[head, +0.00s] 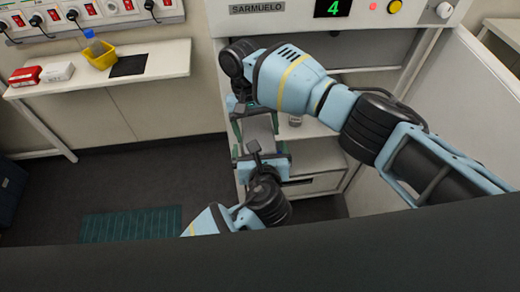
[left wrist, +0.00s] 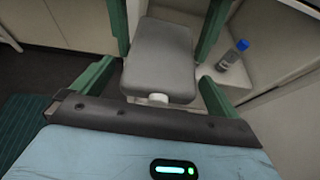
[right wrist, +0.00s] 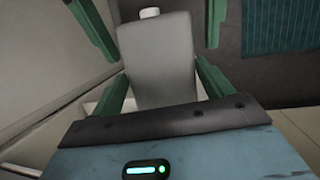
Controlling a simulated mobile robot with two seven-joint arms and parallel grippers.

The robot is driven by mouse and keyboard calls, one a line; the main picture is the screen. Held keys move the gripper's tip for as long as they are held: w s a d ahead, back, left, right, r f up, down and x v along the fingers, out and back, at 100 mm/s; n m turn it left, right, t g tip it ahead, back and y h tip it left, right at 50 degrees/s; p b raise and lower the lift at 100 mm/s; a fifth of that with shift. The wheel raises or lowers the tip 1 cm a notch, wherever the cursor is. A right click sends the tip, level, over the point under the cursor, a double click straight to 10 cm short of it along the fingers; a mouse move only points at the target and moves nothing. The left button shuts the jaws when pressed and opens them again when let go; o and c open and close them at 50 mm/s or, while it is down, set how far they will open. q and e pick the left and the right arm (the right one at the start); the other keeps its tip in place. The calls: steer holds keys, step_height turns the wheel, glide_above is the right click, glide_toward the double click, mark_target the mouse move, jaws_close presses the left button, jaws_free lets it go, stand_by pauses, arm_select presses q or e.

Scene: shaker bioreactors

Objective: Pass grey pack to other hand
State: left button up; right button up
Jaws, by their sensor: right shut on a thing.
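The grey pack (head: 258,128) is a flat block with a small white cap, and it hangs in front of the shaker cabinet between my two grippers. My right gripper (head: 243,108) is shut on it from the far end; the pack fills the middle of the right wrist view (right wrist: 158,62). My left gripper (head: 262,150) faces it from the near side. The left wrist view shows the pack (left wrist: 160,58) lying between green fingers, with the left gripper's fingers open on either side. Finger contact on the left is hard to make out.
A bottle with a blue cap (left wrist: 232,54) stands on the white shelf close beside the grippers. The cabinet (head: 300,10) shows a green 4.

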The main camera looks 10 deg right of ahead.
arm_select(q)
steer(key=c, duration=1)
steer(key=shift+c, duration=0.5)
arm_select(e)
steer(key=o, duration=1.1)
steer(key=shift+o, duration=0.2)
steer(key=shift+r, duration=0.1)
